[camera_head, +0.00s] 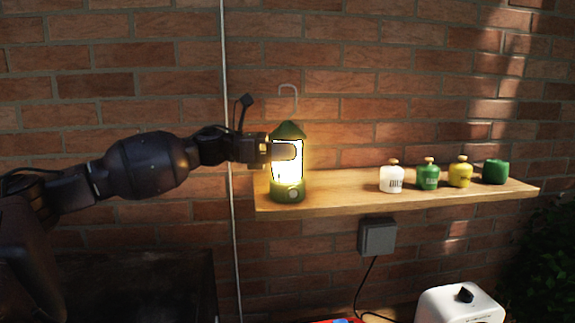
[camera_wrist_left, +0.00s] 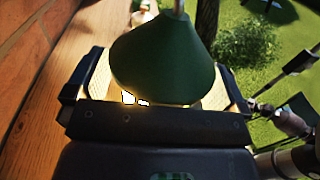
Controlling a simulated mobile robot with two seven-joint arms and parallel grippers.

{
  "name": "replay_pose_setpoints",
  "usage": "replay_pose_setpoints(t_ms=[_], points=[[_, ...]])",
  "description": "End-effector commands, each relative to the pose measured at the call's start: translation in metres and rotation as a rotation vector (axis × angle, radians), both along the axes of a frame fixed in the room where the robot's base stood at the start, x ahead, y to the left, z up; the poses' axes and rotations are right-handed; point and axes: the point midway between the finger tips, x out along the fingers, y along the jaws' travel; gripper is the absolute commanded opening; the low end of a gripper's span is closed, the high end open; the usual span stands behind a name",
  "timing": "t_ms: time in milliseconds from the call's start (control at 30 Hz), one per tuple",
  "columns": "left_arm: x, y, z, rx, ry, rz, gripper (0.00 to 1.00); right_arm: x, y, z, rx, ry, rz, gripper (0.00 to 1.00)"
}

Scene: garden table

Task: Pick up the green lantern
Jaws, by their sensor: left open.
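The green lantern (camera_head: 289,192) stands upright and lit at the left end of a wooden shelf (camera_head: 340,188), with a wire hook above its cone top. My left gripper (camera_head: 283,151) reaches in from the left at the height of the glowing glass. In the left wrist view the green cone top (camera_wrist_left: 165,60) fills the middle, and the open fingers of my left gripper (camera_wrist_left: 160,88) lie on both sides of the lantern. The cone hides most of the lantern body there, so contact with the fingers cannot be told. My right gripper is not in view.
Several small containers stand farther right on the shelf: a white jar (camera_head: 391,179), a green jar (camera_head: 428,177), a yellow jar (camera_head: 460,174) and a dark green one (camera_head: 495,172). A brick wall backs the shelf. A grey box (camera_head: 377,237) hangs below it, above a white appliance (camera_head: 460,305).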

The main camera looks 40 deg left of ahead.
Motion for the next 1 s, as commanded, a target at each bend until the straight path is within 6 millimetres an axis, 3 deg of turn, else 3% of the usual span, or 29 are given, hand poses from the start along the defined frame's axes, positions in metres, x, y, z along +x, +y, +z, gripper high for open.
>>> replay_pose_setpoints(t_ms=[133,567,833,1000], points=[[0.0,0.0,0.0,0.0,0.0,0.0,1.0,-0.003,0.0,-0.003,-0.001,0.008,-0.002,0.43],[0.0,0.0,0.001,0.0,-0.001,0.0,0.36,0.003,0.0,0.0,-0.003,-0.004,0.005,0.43],[0.0,0.0,0.003,0.001,-0.002,0.0,0.36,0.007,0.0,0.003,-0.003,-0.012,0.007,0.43],[0.0,0.0,0.018,0.001,-0.004,0.0,0.36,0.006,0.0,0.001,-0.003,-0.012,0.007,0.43]])
